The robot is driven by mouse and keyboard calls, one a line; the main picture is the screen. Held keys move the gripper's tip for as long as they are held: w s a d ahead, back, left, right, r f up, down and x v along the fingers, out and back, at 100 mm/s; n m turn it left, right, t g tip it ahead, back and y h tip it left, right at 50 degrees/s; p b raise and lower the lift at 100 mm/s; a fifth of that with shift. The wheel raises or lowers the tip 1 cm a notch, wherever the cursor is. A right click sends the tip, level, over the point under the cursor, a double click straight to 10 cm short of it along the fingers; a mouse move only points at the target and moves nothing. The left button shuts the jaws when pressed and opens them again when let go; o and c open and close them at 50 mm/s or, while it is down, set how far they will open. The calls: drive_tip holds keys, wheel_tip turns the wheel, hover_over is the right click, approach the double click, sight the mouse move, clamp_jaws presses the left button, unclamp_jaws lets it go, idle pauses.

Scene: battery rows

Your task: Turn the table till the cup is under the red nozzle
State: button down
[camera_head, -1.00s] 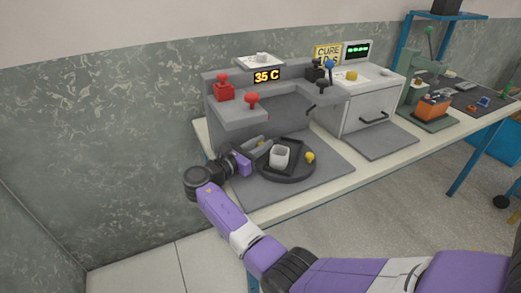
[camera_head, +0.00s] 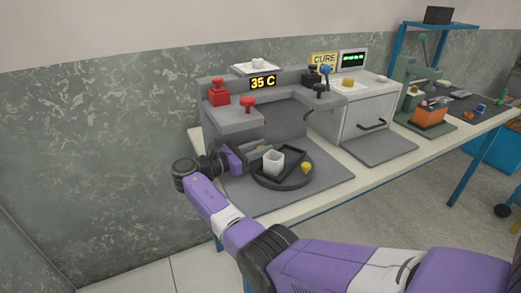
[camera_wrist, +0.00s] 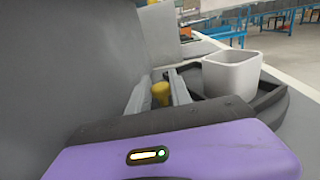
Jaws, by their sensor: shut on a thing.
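The round dark turntable (camera_head: 290,187) stands on a grey plate in front of the dispenser. The white, square-sided cup (camera_head: 272,163) sits upright on it, also seen in the wrist view (camera_wrist: 231,74). One yellow knob (camera_head: 306,168) is at the turntable's right. The red nozzle (camera_head: 248,103) is on the dispenser's left arm, above and left of the cup in the picture. My gripper (camera_head: 254,158) is at the turntable's left, beside the cup. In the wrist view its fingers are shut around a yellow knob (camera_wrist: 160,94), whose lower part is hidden.
The grey dispenser (camera_head: 290,118) rises close behind my gripper, with a 35 C display (camera_head: 263,82). A black nozzle (camera_head: 320,91) is on its right arm. A white cabinet (camera_head: 365,112) stands to the right. The grey plate (camera_head: 325,180) is clear at the front right.

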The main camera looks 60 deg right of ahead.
drive_tip(key=c, duration=1.5)
unclamp_jaws()
drive_tip(key=shift+v, duration=3.85)
